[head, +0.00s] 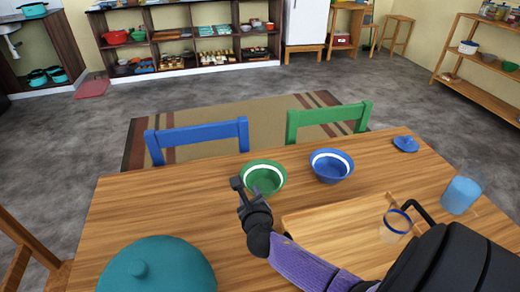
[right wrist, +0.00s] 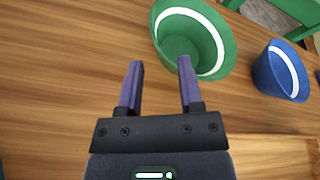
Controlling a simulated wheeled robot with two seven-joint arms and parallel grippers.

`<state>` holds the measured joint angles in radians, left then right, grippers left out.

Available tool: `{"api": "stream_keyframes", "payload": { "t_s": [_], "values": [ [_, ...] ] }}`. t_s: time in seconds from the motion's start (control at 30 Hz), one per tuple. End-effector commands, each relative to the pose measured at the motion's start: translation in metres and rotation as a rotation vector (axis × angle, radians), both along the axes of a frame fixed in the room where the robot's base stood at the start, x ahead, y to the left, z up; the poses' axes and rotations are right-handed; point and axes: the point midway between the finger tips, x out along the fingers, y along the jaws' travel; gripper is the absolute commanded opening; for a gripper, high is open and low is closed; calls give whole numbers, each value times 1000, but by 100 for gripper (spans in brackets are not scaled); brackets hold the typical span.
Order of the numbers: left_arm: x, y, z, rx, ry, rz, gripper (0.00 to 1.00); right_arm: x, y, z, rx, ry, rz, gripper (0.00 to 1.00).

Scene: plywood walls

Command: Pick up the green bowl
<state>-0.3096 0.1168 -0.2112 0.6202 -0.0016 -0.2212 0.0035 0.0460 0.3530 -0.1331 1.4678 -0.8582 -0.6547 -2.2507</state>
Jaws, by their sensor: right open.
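The green bowl (head: 264,178) with a white inner band stands upright on the wooden table, left of the blue bowl. In the right wrist view the green bowl (right wrist: 190,42) is ahead of the fingers, a little to the right. My right gripper (head: 236,184) is at the left near side of the green bowl in the head view. In the right wrist view its two purple fingers (right wrist: 160,68) are apart with nothing between them. The right fingertip appears close to the bowl's near rim; I cannot tell whether they touch. My left gripper is not in view.
A blue bowl (head: 331,166) stands right of the green one. A wooden tray (head: 335,222) with a clear cup (head: 395,226), a blue cup (head: 461,195) and a blue lid (head: 406,144) are to the right. A teal dome (head: 157,268) is front left. Bare tabletop lies left.

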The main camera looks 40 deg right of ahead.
Motion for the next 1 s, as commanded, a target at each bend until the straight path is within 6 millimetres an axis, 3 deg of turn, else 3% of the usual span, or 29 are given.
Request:
{"api": "stream_keyframes", "payload": {
  "t_s": [0.33, 0.6, 0.63, 0.83, 1.0],
  "values": [
    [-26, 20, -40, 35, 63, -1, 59, 54, -23, -24, 4, 0, -3, 47],
    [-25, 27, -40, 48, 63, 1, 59, 62, -28, -20, 5, -1, 0, 47],
    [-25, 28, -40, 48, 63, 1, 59, 62, -28, -20, 6, 0, -1, 45],
    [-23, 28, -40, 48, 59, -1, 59, 61, -27, -21, 6, 0, -1, 2],
    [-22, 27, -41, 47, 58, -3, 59, 61, -27, -21, 6, -1, -1, 0]
  ]
}}
